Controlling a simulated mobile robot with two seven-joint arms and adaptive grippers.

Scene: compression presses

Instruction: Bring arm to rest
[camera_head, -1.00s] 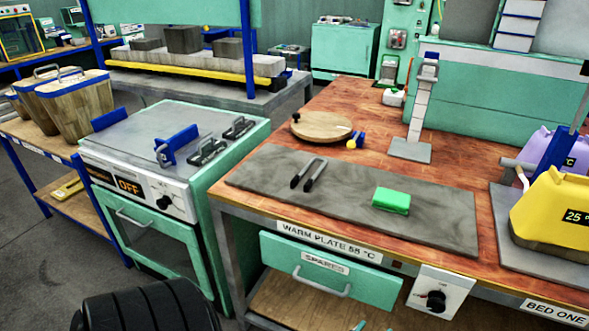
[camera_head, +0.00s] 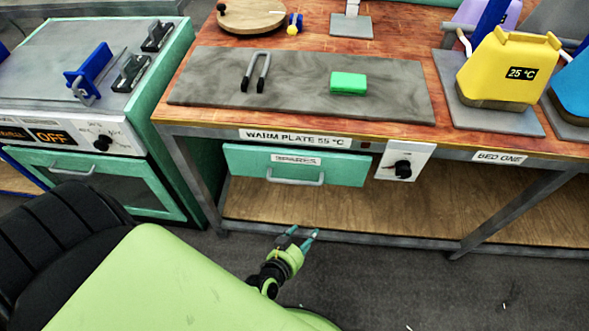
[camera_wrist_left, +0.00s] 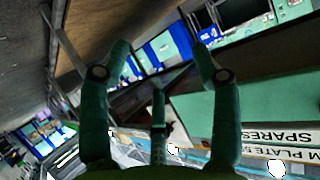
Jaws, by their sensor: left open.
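My left gripper (camera_head: 302,240) is low in front of the workbench in the head view, below the spares drawer (camera_head: 330,170). Its green fingers are apart with nothing held between them, which also shows in the left wrist view (camera_wrist_left: 160,65). My left arm comes in from the lower left. My right gripper is in neither view.
On the warm plate (camera_head: 205,80) lie a dark U-shaped tool (camera_head: 256,70) and a green block (camera_head: 348,83). A yellow container (camera_head: 508,68) stands at the right. Floor (camera_head: 380,275) in front of the bench is open.

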